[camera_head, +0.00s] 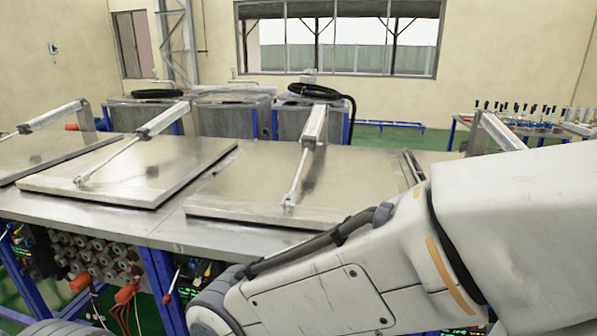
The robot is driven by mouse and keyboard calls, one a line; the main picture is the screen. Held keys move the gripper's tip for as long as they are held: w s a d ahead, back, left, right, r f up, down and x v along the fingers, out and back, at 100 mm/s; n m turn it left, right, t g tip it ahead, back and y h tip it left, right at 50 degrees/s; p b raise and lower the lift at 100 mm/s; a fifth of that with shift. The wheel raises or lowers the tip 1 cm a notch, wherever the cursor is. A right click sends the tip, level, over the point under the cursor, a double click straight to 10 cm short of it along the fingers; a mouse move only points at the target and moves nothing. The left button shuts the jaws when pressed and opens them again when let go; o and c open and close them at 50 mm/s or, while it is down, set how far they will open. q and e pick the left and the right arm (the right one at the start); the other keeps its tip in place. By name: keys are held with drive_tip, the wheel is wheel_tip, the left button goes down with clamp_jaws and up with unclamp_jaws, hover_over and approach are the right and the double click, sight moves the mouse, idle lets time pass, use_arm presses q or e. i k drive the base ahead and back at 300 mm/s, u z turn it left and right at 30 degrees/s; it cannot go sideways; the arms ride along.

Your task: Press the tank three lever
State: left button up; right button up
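Metal tank lids lie flat in a row on the steel bench: one at the far left (45,152), one in the middle (125,172) and one right of centre (335,180). Each has a pneumatic arm on it. No readable label shows which belongs to tank three. My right arm crosses the lower right and hides much of the bench front there. Neither gripper is in view.
A steel bench edge (165,243) runs above blue frame legs (160,285). Valves and hoses (95,250) crowd the lower left. Grey tanks with black hoses (230,115) stand behind. A side table with small items (540,125) is at back right.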

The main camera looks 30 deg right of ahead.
sight(167, 298)
drive_tip(key=u, duration=2.05)
drive_tip(key=k, duration=1.05)
drive_tip(key=z, duration=1.55)
drive_tip(key=i, duration=0.5)
drive_tip(key=u, duration=0.05)
